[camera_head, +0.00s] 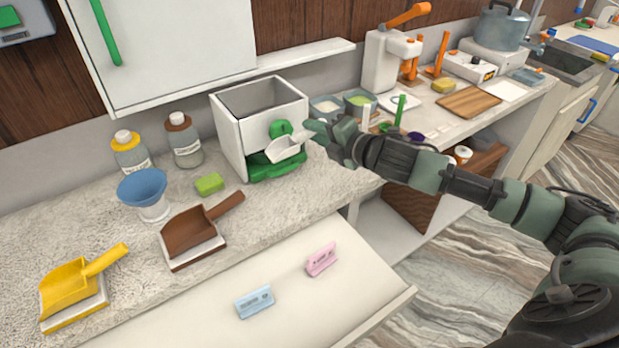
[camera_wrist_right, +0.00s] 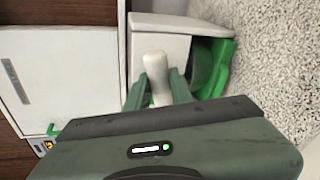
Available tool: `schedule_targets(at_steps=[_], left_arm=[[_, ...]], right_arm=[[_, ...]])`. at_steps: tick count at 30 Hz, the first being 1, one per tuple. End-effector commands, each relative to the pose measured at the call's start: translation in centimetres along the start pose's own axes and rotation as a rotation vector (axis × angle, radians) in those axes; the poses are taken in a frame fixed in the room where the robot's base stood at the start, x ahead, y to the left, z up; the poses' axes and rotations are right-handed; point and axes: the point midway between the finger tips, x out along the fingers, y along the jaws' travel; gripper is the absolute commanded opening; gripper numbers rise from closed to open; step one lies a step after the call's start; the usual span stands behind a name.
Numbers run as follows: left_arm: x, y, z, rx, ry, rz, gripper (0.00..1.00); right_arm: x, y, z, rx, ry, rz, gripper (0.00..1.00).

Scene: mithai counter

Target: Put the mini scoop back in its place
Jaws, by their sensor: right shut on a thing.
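My right gripper (camera_head: 309,134) is shut on the white handle of the mini scoop (camera_head: 284,148). I cannot tell whether the scoop touches the dispenser. In the right wrist view, the white handle (camera_wrist_right: 157,72) stands between the two green fingers (camera_wrist_right: 158,90); the bowl is not clear there. My left gripper is not in view.
A brown scoop (camera_head: 187,229) and a yellow scoop (camera_head: 68,287) rest on stands to the left. A green sponge (camera_head: 209,184), blue funnel (camera_head: 142,186) and two bottles stand nearby. An open drawer front (camera_head: 300,300) holds two labels. Tubs (camera_head: 358,101) stand right of the dispenser.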

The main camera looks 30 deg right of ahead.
Motion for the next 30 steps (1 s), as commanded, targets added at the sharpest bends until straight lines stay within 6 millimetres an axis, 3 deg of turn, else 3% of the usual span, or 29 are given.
schedule_targets(at_steps=[3, 9, 23, 30], left_arm=[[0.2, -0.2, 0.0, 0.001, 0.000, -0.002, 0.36], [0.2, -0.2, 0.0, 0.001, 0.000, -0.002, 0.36], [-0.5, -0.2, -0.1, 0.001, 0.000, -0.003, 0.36], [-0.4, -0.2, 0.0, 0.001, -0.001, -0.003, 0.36]], right_arm=[[0.8, -3.4, -0.9, 0.007, 0.000, -0.005, 0.00], [1.8, -7.3, -1.8, 0.005, -0.001, -0.002, 0.00], [3.0, -11.9, -2.9, 0.003, -0.001, -0.001, 0.00], [3.1, -12.2, -3.0, 0.000, -0.001, 0.001, 0.00]])
